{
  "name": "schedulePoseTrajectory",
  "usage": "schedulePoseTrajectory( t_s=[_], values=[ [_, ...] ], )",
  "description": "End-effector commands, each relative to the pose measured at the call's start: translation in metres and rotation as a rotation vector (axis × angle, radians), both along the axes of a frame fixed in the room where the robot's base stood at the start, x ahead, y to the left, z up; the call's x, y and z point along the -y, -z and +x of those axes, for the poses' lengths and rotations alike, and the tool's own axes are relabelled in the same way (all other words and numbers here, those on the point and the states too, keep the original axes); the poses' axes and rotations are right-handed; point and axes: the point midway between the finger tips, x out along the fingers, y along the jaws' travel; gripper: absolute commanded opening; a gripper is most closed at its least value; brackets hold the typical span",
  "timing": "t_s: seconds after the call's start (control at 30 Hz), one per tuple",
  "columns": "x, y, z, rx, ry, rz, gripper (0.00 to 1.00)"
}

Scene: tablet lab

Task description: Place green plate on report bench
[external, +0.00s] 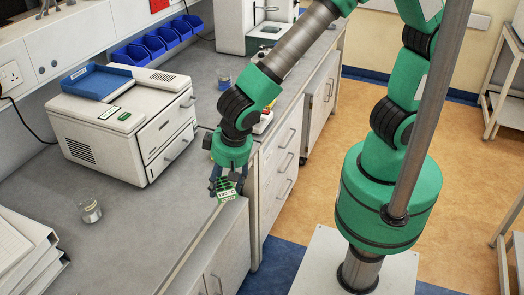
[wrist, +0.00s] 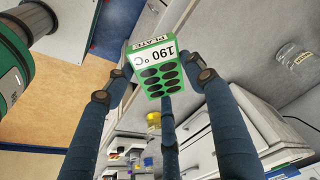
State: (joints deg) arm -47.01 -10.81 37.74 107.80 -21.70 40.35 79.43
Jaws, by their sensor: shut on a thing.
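The green plate (external: 227,195) is a small green block with a white label. In the wrist view the plate (wrist: 158,72) shows the words "PLATE" and "190 °C" and rows of dark round wells. My gripper (external: 224,184) is shut on it, with the blue fingers around its sides; the fingers also show in the wrist view (wrist: 166,82). In the external view the plate appears near the front edge of the grey bench (external: 135,225); its height above the bench is hard to judge. No sign names the report bench.
A white machine (external: 125,115) with a blue tray on top stands on the bench. A clear labelled beaker (external: 89,209) stands in front of it, and a paper stack (external: 25,250) lies at lower left. Blue bins (external: 155,42) line the wall. Bare bench top lies left of my gripper.

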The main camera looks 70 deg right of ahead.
Motion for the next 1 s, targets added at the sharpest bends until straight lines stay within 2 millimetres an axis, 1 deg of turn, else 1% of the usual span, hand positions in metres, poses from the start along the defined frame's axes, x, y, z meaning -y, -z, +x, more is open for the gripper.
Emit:
schedulePoseTrajectory(
  t_s=[0.03,0.17,0.3,0.47,0.6,0.77,1.0],
  values=[
    [0.007,-0.001,0.009,0.0,0.024,0.0,0.31],
    [0.027,-0.002,0.034,0.002,0.088,0.001,0.31],
    [0.053,-0.003,0.062,0.0,0.165,0.0,0.31],
    [0.085,-0.004,0.092,0.0,0.252,-0.001,0.31],
    [0.115,-0.005,0.117,0.0,0.33,0.0,0.31],
    [0.153,-0.005,0.142,0.0,0.417,-0.001,0.31],
    [0.214,-0.006,0.176,0.0,0.548,-0.001,0.31]
  ],
)
